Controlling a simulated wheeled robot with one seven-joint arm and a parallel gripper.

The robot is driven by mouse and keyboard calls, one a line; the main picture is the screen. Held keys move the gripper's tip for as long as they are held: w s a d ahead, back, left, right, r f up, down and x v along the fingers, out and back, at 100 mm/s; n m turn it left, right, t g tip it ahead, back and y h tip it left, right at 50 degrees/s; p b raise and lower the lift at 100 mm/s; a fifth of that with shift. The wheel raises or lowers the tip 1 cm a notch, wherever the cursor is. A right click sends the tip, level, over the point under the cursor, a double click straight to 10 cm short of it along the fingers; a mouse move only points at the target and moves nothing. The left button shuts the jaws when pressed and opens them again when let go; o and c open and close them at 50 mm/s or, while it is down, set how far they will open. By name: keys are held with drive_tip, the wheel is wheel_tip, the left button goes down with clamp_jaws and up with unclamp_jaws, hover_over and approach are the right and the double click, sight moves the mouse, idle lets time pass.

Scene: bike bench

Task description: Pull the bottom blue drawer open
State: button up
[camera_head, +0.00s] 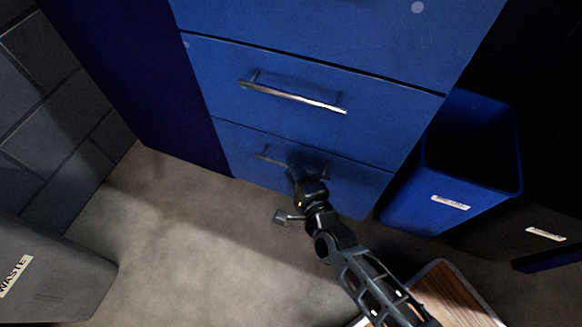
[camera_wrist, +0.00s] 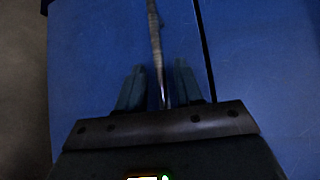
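The bottom blue drawer (camera_head: 350,188) is the lowest front of the blue cabinet and looks shut, flush with the drawer above. Its metal bar handle (camera_head: 268,158) is partly hidden behind my gripper. My gripper (camera_head: 298,168) is at the handle, in front of the drawer. In the wrist view, the handle (camera_wrist: 154,38) runs lengthwise between the two fingers of my gripper (camera_wrist: 160,85). The fingers are apart, with a gap on each side of the bar. The drawer front (camera_wrist: 95,50) fills the background there.
The drawer above has its own metal handle (camera_head: 295,97). A blue bin (camera_head: 440,185) and a dark bin (camera_head: 530,225) stand right of the cabinet. A grey waste bin (camera_head: 50,270) is at lower left. A wooden surface (camera_head: 455,300) is at lower right. Floor (camera_head: 190,230) before the cabinet is clear.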

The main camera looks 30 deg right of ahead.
drive_tip(key=shift+w+d+f, duration=0.1)
drive_tip(key=shift+w+d, duration=0.05)
drive_tip(key=shift+w, duration=0.7)
drive_tip(key=shift+c, duration=0.3)
clamp_jaws()
